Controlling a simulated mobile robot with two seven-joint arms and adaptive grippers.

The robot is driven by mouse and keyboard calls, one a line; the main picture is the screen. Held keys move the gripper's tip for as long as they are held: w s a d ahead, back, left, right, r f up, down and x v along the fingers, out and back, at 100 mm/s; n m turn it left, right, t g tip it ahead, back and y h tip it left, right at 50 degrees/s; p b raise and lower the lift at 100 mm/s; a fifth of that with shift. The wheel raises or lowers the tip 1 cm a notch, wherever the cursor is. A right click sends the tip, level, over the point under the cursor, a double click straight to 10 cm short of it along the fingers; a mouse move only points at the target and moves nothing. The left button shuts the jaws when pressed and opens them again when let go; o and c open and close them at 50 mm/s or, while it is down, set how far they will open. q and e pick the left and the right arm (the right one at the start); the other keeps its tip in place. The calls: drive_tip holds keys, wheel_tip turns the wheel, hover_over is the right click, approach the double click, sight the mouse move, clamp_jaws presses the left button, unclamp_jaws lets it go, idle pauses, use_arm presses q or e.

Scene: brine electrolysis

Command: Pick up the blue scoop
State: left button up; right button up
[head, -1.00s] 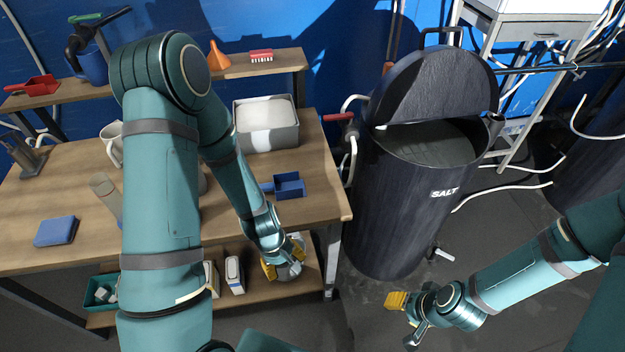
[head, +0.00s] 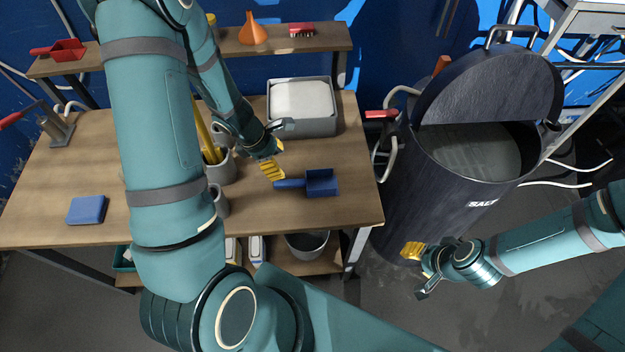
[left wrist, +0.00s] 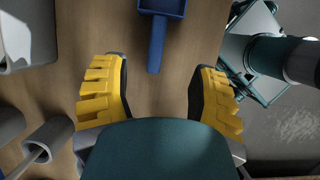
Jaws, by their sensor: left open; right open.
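The blue scoop (head: 320,183) lies on the wooden table near its right edge, with its handle pointing left. In the left wrist view the scoop (left wrist: 157,30) shows at the top, its handle reaching down between the two yellow fingers. My left gripper (head: 272,160) is open and empty above the table, close to the handle's end. In the left wrist view its fingertips (left wrist: 158,75) are on either side of the handle's line, apart from it. My right gripper (head: 416,264) is open and empty in front of the salt barrel.
A grey bin of white material (head: 303,108) stands behind the scoop. Grey cups (head: 220,168) stand left of my left gripper. A blue block (head: 87,210) lies at the table's left. The open salt barrel (head: 440,200) stands right of the table.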

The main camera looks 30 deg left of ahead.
sight(296, 182)
use_arm(q)
drive_tip(key=b+x, duration=0.2)
drive_tip(key=x, duration=0.4)
drive_tip(key=shift+f, duration=0.3)
drive_tip(key=shift+d+f, duration=0.2)
drive_tip(key=shift+f, duration=0.15)
drive_tip(key=b+x, duration=0.2)
drive_tip(key=x, duration=0.3)
drive_tip(key=shift+w+a+f, duration=0.1)
drive_tip(key=shift+w+a, duration=0.05)
drive_tip(key=shift+w, duration=0.05)
clamp_jaws()
